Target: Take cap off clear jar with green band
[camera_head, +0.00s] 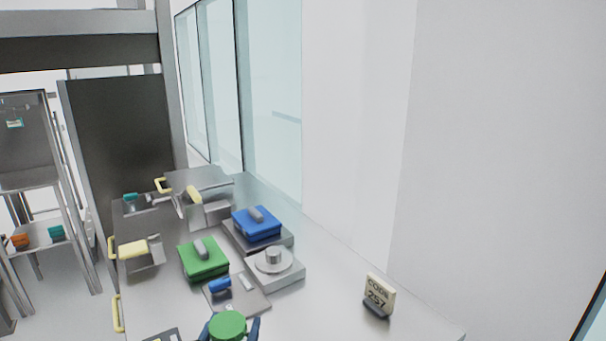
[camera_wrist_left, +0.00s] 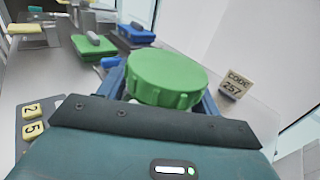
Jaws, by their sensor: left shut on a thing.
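A round green cap (camera_head: 228,324) with a ribbed edge is at the bottom of the head view. It shows large in the left wrist view (camera_wrist_left: 167,76). My left gripper (camera_head: 231,326) has its blue fingers on both sides of the cap and is shut on it. In the left wrist view the gripper (camera_wrist_left: 165,88) also has a finger on each side of the cap. No clear jar body or green band can be made out; anything under the cap is hidden. My right gripper is not in view.
A green case (camera_head: 204,262), a blue case (camera_head: 257,226) and a grey device with a round top (camera_head: 274,265) stand on the counter ahead. A code 257 sign (camera_head: 379,295) stands to the right, with clear counter around it. A wall borders the right side.

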